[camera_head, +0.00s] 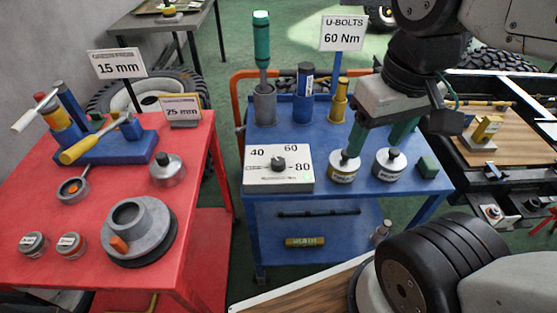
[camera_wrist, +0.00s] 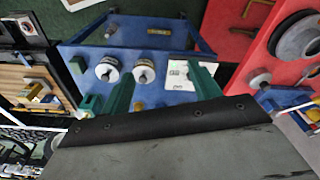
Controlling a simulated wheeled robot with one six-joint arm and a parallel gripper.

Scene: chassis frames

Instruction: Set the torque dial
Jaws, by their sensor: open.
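The torque dial (camera_head: 300,180) is a white plate marked 40, 60 and 80 on the blue cart, with a dark round knob (camera_head: 277,164) at its middle. Where the knob points is too small to read. A sign (camera_head: 343,33) above the cart reads "U-BOLTS 60 Nm". My gripper (camera_head: 374,148) is open and empty, with green fingers, to the right of the dial and over two round canisters. In the wrist view, the dial plate (camera_wrist: 179,76) lies beside one finger of my gripper (camera_wrist: 162,90), which hides part of it.
Two round canisters, one yellow-labelled (camera_head: 343,170) and one white-labelled (camera_head: 389,164), stand right of the dial. A green-handled screwdriver (camera_head: 262,40), a blue bottle (camera_head: 304,92) and a yellow tool (camera_head: 340,98) stand behind it. A red table (camera_head: 110,200) is at left.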

